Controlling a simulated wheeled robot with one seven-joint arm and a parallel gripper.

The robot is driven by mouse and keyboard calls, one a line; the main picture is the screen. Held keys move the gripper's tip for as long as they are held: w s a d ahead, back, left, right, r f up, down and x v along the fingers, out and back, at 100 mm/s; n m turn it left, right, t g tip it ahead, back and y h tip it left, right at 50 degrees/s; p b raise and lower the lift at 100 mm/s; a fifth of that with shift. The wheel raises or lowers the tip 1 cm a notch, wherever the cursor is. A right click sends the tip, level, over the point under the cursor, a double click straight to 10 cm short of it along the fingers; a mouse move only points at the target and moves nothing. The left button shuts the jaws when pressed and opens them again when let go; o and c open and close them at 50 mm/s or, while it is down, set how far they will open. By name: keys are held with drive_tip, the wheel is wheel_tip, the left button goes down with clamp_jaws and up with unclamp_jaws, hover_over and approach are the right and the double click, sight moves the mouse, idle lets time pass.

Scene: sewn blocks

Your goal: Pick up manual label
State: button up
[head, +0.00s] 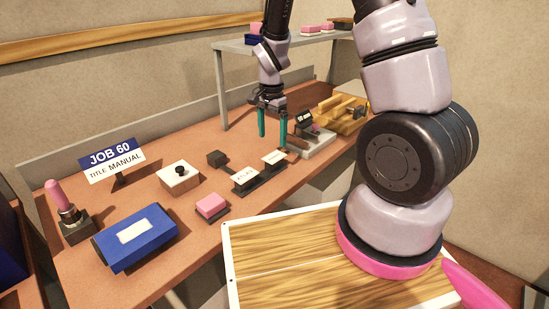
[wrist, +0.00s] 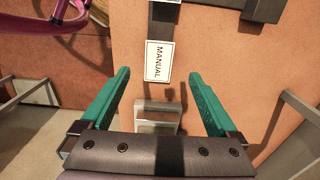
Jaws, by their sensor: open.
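The white manual label (wrist: 158,61) lies face up at the end of a dark strip in the wrist view, its word reading sideways. In the head view a small white label (head: 273,157) sits on a dark holder at the matching place, its print too small to read. A second white label (head: 246,176) sits on the same holder, nearer the camera. My gripper (head: 272,135) is open with teal fingers pointing down above the bench. In the wrist view the gripper (wrist: 160,76) has its fingers on either side of the label's lower end, with nothing held.
A sign (head: 112,160) reads JOB 60, TITLE MANUAL. A blue box (head: 136,236), a pink-topped pad (head: 211,205), a white block with a black knob (head: 179,179) and a pink-handled tool (head: 62,203) stand left. A wooden fixture (head: 343,113) and shelf (head: 235,45) are behind.

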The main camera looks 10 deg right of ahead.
sight(273, 157)
drive_tip(key=shift+d+f, duration=0.1)
drive_tip(key=shift+f, duration=3)
drive_tip(key=shift+f, duration=0.25)
drive_tip(key=shift+c, duration=0.3)
drive_tip(key=c, duration=1.3)
